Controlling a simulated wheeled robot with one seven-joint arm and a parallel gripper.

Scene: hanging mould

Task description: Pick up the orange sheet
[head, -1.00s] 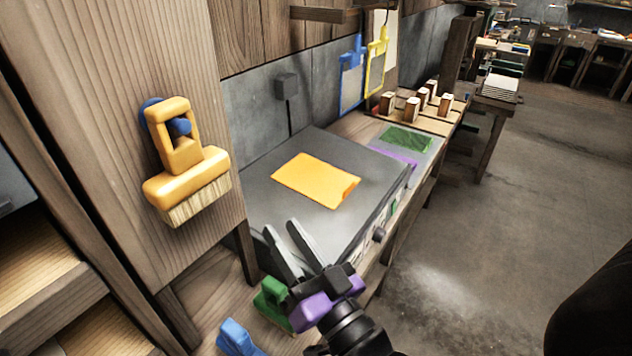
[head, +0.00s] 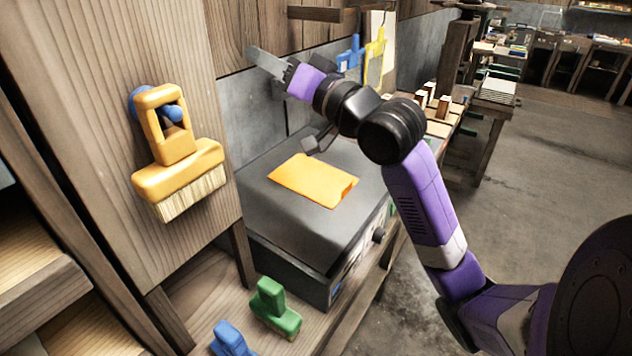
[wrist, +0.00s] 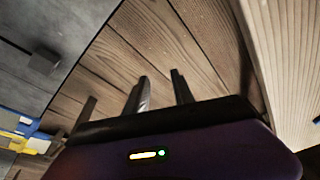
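The orange sheet (head: 313,180) lies flat on the dark grey top of a box-like unit (head: 290,222) on the workbench. Its right corner is a darker orange. My gripper (head: 262,62) is up in front of the wooden back wall, above and to the left of the sheet, well apart from it. In the wrist view my gripper's two fingers (wrist: 160,92) stand apart with only wall planks seen between them, so it is open and empty. The sheet is not seen in the wrist view.
A yellow brush (head: 178,160) hangs on the wooden cabinet side at left. Green (head: 274,308) and blue (head: 230,340) handled tools stand on the bench in front. Blue and yellow hanging frames (head: 374,50) and wooden blocks (head: 443,106) are behind my arm.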

